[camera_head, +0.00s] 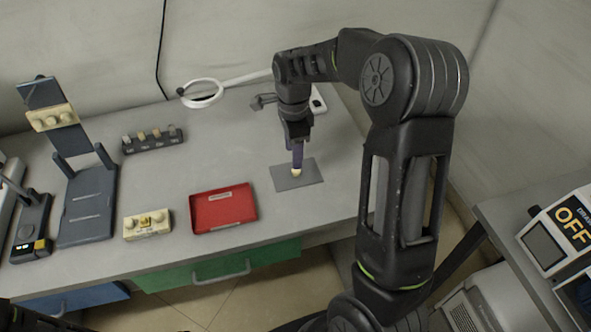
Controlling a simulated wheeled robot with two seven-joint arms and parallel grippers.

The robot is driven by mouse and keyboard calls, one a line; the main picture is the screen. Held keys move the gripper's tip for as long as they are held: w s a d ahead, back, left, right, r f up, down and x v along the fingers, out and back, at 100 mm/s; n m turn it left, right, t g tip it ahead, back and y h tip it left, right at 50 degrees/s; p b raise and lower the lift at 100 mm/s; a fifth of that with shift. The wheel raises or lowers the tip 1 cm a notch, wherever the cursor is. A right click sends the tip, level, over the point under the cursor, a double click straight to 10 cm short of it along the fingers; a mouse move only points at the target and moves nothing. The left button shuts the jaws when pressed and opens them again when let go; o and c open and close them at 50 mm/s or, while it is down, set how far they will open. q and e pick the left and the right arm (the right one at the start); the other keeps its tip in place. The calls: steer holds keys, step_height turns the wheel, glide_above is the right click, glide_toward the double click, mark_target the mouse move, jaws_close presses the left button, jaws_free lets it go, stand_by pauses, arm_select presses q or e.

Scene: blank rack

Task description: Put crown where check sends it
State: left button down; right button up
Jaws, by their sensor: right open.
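A small pale piece, seemingly the crown (296,173), is on a flat grey mat (315,172) at the right of the bench. My right gripper (297,164) points straight down over it, with its fingertips at or just above the piece. The jaws are open, though the fingers hide part of the piece and I cannot tell if they touch it. A red tray (240,203) with a pale label lies left of the mat. A cream block (133,229) with a yellow mark sits farther left. My left gripper is not in view.
A dark stand (85,210) holds another cream block (52,117). A dark rack (140,147) carries several small pale pieces. A white ring lamp (215,98) stands behind. Green (180,278) and blue drawers are below.

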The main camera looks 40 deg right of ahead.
mark_target(296, 172)
steer(key=shift+f, duration=0.55)
steer(key=shift+d+f+p, duration=0.15)
steer(key=shift+f+p, duration=0.55)
steer(key=shift+f, duration=1.95)
steer(key=shift+c, duration=0.2)
jaws_close()
